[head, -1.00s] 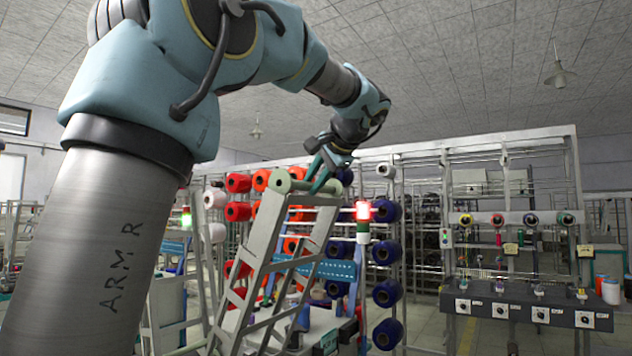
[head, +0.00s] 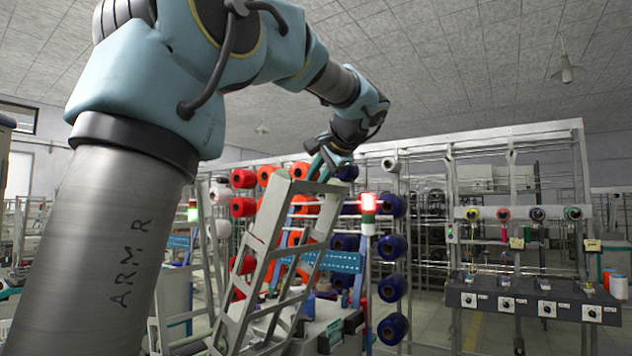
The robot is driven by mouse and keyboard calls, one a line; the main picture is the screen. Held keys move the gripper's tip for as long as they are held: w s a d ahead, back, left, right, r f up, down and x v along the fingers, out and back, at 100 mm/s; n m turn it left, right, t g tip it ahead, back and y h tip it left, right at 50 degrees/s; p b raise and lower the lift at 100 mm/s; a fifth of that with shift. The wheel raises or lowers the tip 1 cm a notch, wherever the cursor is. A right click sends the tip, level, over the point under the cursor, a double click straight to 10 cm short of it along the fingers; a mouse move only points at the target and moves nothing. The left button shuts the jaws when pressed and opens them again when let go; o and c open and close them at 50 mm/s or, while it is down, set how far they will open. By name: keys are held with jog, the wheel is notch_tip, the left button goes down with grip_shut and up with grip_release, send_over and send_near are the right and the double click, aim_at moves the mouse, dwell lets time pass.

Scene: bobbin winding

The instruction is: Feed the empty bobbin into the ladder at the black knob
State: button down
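A pale grey ladder-like frame (head: 268,240) stands tilted in the middle of the head view. My gripper (head: 322,168) is at the end of my raised arm, by the ladder's upper end. Its teal fingers point down and left; they are small, and I cannot tell whether they are open or shut. I see no bobbin in or beside them. A dark round piece (head: 537,214) sits in a row with yellow, red and green ones on the machine at right. I cannot tell whether it is the black knob. No empty bobbin can be made out.
Red spools (head: 243,207) and dark blue spools (head: 392,288) fill a rack behind the ladder. A lit red signal lamp (head: 368,203) stands right of the ladder top. The machine's dark control box (head: 520,302) is at right. Open floor (head: 430,325) shows between them.

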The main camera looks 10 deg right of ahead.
jog(key=shift+w+a+f+b, duration=0.25)
jog(key=shift+f+b, duration=0.3)
jog(key=shift+f, duration=0.15)
jog(key=shift+w+a+f+b, duration=0.2)
jog(key=shift+f+b, duration=0.35)
jog(key=shift+f, duration=0.2)
jog(key=shift+w+a+f+b, duration=0.25)
jog(key=shift+f+b, duration=0.3)
jog(key=shift+f, duration=0.15)
jog(key=shift+f, duration=0.1)
jog(key=shift+w+a+f+b, duration=0.3)
jog(key=shift+f+b, duration=0.45)
jog(key=shift+f, duration=0.15)
jog(key=shift+w+a+f+b, duration=0.25)
jog(key=shift+w+f+b, duration=0.05)
jog(key=shift+f+b, duration=0.55)
jog(key=shift+w+a+f+b, duration=0.3)
jog(key=shift+f+b, duration=0.4)
jog(key=shift+f, duration=0.2)
jog(key=shift+f, duration=0.1)
jog(key=f+b, duration=0.2)
jog(key=w+a+f+b, duration=0.1)
jog(key=shift+w+f, duration=0.1)
jog(key=shift+f, duration=0.25)
jog(key=c, duration=0.6)
grip_release()
jog(key=shift+c, duration=0.2)
jog(key=shift+o, duration=0.3)
